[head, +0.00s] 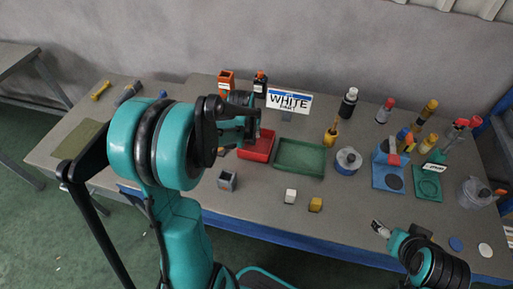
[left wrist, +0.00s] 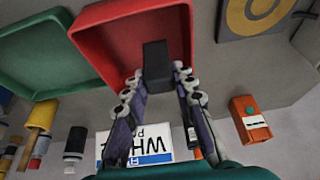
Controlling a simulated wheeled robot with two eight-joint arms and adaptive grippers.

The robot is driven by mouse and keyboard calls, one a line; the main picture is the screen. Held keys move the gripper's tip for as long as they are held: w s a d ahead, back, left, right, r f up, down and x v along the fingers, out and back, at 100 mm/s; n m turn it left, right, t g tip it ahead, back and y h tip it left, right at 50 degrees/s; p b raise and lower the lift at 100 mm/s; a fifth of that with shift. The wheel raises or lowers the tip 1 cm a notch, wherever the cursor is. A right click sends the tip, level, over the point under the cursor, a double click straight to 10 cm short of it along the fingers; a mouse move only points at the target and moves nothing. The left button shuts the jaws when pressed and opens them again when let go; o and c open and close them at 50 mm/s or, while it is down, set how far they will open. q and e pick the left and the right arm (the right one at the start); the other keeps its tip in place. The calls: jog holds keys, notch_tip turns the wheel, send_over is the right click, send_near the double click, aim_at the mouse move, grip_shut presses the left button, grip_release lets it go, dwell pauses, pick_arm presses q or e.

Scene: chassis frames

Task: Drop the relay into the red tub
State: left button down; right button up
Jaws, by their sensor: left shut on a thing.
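The relay (left wrist: 157,62), a dark block, is between the fingers of my left gripper (left wrist: 158,88) in the left wrist view. The gripper is shut on it. Behind the relay in that view is the red tub (left wrist: 108,40), a shallow red tray with raised walls. In the head view the tub (head: 258,150) stands on the table just below my left gripper (head: 254,124), partly covered by it. I cannot make out the relay in the head view. My right gripper (head: 381,228) is at the table's front right, away from the tub; its jaws are too small to read.
A green tray (head: 300,157) stands right beside the red tub. A white sign (head: 289,101) and an orange block (head: 226,82) are behind. A grey holder (head: 227,181), a white cube (head: 290,196) and a yellow cube (head: 315,204) are in front. Several bottles crowd the right.

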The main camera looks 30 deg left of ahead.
pick_arm(q)
jog(key=c, duration=1.2)
grip_release()
jog(key=shift+o, duration=0.2)
jog(key=shift+r, duration=0.1)
jog(key=v, duration=1.2)
jog(key=shift+s, duration=0.1)
jog(key=s+d+f+m+t+h, duration=0.1)
jog(key=s+d+m+t, duration=0.1)
jog(key=s+d, duration=1.2)
jog(key=shift+s+d+f+m+t, duration=0.25)
jog(key=shift+f+m+t, duration=0.1)
jog(key=shift+t, duration=0.15)
